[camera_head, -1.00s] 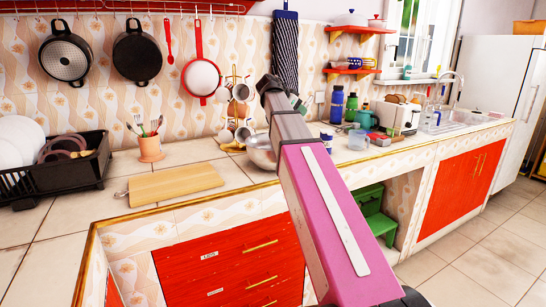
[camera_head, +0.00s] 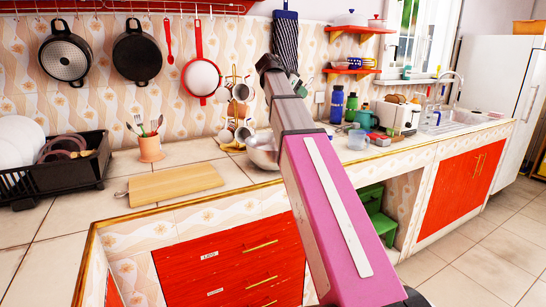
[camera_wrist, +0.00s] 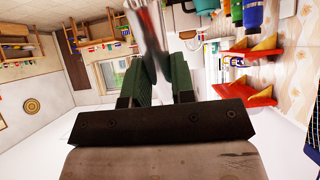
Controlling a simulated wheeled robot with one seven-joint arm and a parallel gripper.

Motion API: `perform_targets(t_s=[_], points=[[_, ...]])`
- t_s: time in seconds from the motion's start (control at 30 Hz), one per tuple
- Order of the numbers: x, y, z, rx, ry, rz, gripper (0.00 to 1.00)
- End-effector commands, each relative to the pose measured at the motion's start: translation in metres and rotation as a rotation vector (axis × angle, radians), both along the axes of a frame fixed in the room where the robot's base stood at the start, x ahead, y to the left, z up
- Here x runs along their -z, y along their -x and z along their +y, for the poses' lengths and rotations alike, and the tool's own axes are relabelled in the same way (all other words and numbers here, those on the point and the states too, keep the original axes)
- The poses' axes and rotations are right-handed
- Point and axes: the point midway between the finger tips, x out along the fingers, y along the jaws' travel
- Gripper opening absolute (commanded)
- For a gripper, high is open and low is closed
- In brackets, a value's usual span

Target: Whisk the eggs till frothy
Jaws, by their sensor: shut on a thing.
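A shiny metal bowl (camera_head: 262,152) stands on the counter, partly hidden behind my pink and grey arm. No eggs can be seen inside it from here. In the wrist view, my gripper (camera_wrist: 157,68) has its green fingers shut on a slim silver and red tool, seemingly the whisk (camera_wrist: 150,35). The tool's far end runs out of the top of that view, so its tip is hidden.
A wooden board (camera_head: 177,183) lies left of the bowl, with a utensil pot (camera_head: 150,149) and black dish rack (camera_head: 60,172) beyond. A mug tree (camera_head: 238,110) stands behind the bowl. Bottles (camera_head: 337,104) and cups (camera_head: 357,139) crowd the counter to the right.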

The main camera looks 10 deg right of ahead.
Motion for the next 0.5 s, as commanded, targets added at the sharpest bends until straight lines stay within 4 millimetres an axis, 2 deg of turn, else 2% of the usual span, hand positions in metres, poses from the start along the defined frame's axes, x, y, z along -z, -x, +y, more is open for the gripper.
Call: perform_targets(t_s=[0.5], points=[[-0.046, -0.001, 0.000, 0.000, 0.001, -0.002, 0.03]])
